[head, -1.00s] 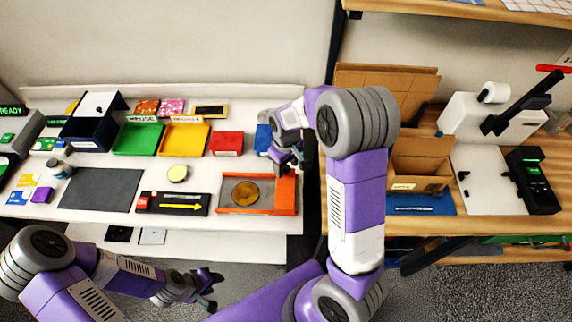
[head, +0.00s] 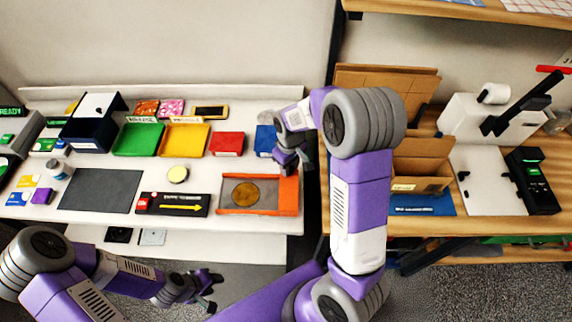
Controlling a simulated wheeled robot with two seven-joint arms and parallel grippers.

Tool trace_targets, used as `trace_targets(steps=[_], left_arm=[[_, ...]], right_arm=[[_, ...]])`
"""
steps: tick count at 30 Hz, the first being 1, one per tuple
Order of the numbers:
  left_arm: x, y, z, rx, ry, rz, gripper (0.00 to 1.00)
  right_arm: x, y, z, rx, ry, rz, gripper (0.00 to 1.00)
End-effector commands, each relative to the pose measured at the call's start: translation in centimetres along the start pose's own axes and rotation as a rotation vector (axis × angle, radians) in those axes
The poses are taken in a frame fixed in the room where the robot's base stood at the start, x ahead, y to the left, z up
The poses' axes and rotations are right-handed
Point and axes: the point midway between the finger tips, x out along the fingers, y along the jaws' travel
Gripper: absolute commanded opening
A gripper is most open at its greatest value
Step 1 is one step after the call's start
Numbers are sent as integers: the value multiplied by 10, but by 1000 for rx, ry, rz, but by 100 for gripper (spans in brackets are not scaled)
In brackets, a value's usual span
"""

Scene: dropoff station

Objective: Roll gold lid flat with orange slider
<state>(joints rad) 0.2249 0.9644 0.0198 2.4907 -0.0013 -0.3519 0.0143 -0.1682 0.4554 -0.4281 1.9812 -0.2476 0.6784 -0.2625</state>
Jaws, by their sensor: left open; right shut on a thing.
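The gold lid (head: 245,194) is a round disc lying on the grey bed of an orange-framed tray at the right of the white table. The orange slider (head: 289,194) is the wide orange piece at the tray's right end, to the right of the lid and apart from it. My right gripper (head: 288,168) reaches down from the upper right and is shut on the orange slider at its upper end; the fingertips are small and partly hidden. My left gripper (head: 213,291) is open and empty, low in front of the table's front edge.
Red (head: 227,144), yellow (head: 185,140) and green (head: 138,138) trays stand behind. A wooden bench (head: 470,226) with a cardboard box (head: 422,166) is at right.

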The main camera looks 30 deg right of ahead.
Motion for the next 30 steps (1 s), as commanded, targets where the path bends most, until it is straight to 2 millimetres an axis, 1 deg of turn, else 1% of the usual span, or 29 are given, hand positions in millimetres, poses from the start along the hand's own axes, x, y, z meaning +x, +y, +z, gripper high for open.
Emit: trace_targets(steps=[1, 6, 7, 11, 12, 19, 22, 26, 30], left_arm=[[0, 0, 0, 0, 0, 0, 43], [0, 0, 0, 0, 0, 0, 43], [0, 0, 0, 0, 0, 0, 43], [0, 0, 0, 0, 0, 0, 43], [0, 0, 0, 0, 0, 0, 43], [0, 0, 0, 0, 0, 0, 43], [-1, 0, 0, 0, 0, 0, 43], [-5, 2, 0, 0, 0, 0, 43], [-8, 3, 0, 0, 0, 0, 43]], right_arm=[[0, 3, 2, 1, -3, 4, 0], [0, 4, 2, 2, -5, 5, 0], [0, 4, 2, 2, -5, 5, 36], [0, 4, 2, 2, -5, 5, 56], [0, 3, 2, 2, -5, 4, 57], [-1, 2, 2, 1, -4, 3, 57], [-7, 2, 1, 1, -2, 3, 57], [-27, 2, 1, 3, 0, 3, 57], [-52, 2, 1, 2, 0, 4, 57]])
